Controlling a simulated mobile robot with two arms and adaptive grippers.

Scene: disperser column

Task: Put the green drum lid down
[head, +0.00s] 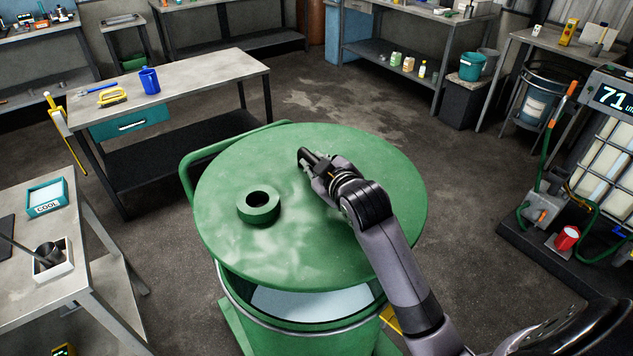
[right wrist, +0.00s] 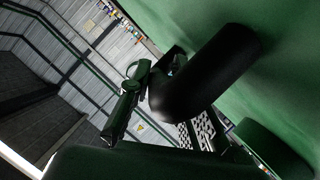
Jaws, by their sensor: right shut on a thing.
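The green drum lid (head: 330,245) is a wide round disc with a raised green ring (head: 259,211) around a dark hole. It hangs above the green drum (head: 330,340), with a gap at the front where the drum's rim and pale contents (head: 310,303) show. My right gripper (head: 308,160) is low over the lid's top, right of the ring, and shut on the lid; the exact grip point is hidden. In the right wrist view the lid's green surface (right wrist: 285,70) fills the right side, close to a dark rounded part. My left gripper is out of view.
A green curved handle bar (head: 186,172) stands behind the lid's left edge. A dispenser with a display (head: 612,97) stands right. Floor between is clear.

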